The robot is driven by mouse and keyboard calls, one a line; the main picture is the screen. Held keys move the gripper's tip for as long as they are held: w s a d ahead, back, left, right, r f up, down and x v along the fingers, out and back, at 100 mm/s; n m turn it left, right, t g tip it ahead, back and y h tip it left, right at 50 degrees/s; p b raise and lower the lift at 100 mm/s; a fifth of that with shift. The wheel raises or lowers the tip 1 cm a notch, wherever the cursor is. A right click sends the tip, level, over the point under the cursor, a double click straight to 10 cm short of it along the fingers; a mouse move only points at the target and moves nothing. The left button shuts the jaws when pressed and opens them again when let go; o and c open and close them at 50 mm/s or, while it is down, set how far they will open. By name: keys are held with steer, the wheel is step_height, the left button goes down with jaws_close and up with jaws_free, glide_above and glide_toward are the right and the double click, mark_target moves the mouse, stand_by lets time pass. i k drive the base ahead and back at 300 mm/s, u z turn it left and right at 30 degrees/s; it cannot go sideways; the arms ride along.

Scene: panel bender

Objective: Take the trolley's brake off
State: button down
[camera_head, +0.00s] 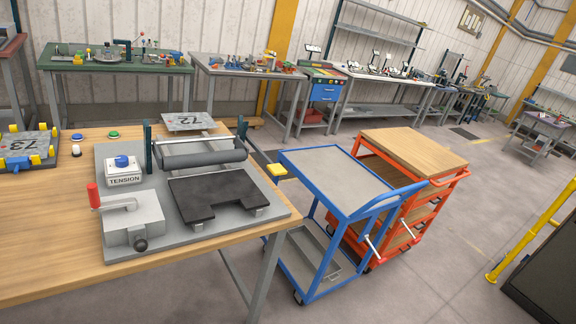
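A blue trolley (369,208) with grey shelves stands beside the right end of the wooden bench. An orange trolley (455,179) with a wooden top stands close behind it to the right. A thin white lever (372,243) shows near the blue trolley's handle side, and another white lever (408,228) shows at the orange trolley. Either may be a brake; I cannot tell their settings. Small dark castors show under both trolleys, partly hidden. My gripper is not in view.
The wooden bench (45,205) fills the left foreground and bears a grey panel fixture (270,205) with a roller, a TENSION knob (122,162) and a red-handled lever (94,196). A yellow rail (535,230) and dark panel stand at right. The floor between is clear.

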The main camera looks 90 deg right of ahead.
mark_target(415, 240)
steer(key=z, duration=1.2)
steer(key=i, duration=0.15)
steer(key=z, duration=2.25)
steer(key=k, duration=0.95)
steer(key=z, duration=0.2)
steer(key=i, duration=0.95)
steer(key=u, duration=0.1)
